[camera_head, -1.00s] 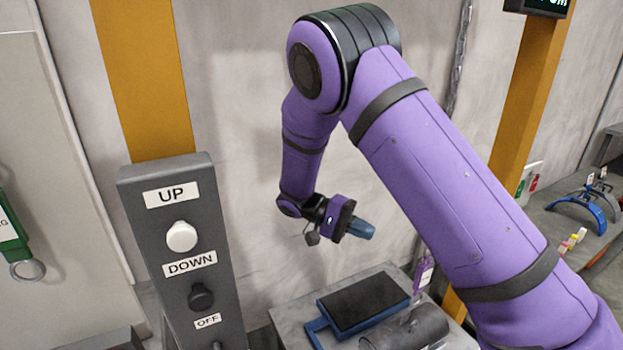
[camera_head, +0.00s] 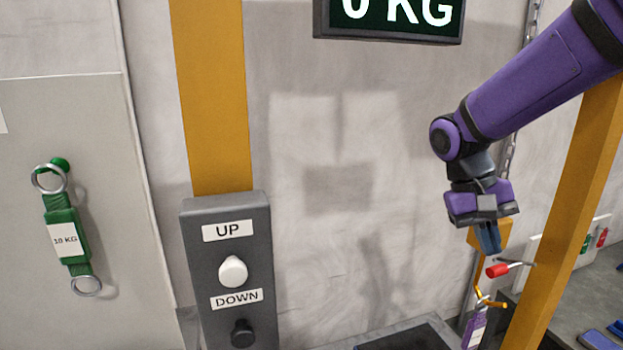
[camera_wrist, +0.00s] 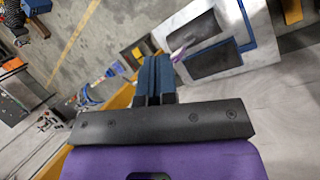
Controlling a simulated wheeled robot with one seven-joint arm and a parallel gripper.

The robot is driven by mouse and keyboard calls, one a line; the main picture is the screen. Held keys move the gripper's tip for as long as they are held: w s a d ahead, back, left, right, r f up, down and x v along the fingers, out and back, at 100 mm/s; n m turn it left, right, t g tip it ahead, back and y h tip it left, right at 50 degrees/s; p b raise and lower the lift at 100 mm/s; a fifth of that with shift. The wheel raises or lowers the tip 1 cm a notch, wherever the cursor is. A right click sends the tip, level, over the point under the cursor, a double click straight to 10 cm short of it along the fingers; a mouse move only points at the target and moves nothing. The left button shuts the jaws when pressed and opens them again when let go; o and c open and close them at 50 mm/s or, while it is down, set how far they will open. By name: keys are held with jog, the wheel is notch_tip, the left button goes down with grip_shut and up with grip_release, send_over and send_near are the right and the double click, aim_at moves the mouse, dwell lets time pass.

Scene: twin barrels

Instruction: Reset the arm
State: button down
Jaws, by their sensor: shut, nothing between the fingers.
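My purple arm reaches in from the upper right in the head view. My gripper (camera_head: 489,240) hangs pointing down at the right, with its blue fingers together and nothing between them. In the wrist view my gripper (camera_wrist: 153,72) shows the same blue fingers side by side and shut. In the head view it is in front of the grey wall, near a yellow post and a red-handled lever (camera_head: 498,270). I cannot tell how far it is from the lever.
A control box (camera_head: 228,270) with UP and DOWN buttons stands at the centre left. A green 10 KG weight (camera_head: 65,236) hangs at the left. A display (camera_head: 390,18) reads 0 KG. A yellow post (camera_head: 570,210) rises at the right. The wall between box and arm is clear.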

jog(key=s+d+r+n+t+y, duration=0.1)
jog(key=s+r+t, duration=0.2)
jog(key=s, duration=0.3)
jog(key=s+r+n+t+y, duration=0.1)
jog(key=s+r+t+y, duration=0.1)
jog(key=s+r+t, duration=0.2)
jog(key=s+t, duration=0.1)
jog(key=s, duration=0.2)
jog(key=shift+s+d+r+t, duration=0.15)
jog(key=shift+s+d+t, duration=0.05)
jog(key=shift+d+t, duration=0.15)
jog(key=c, duration=1.8)
grip_release()
jog(key=shift+s, duration=0.2)
jog(key=shift+c, duration=0.2)
jog(key=o, duration=0.9)
jog(key=shift+s+t, duration=0.1)
jog(key=shift+t, duration=0.15)
jog(key=shift+c, duration=0.2)
jog(key=m+g, duration=0.6)
jog(key=m, duration=0.8)
send_near(498, 266)
jog(key=f, duration=0.9)
jog(key=shift+s+d+f, duration=0.15)
jog(key=shift+s+f, duration=0.15)
grip_shut()
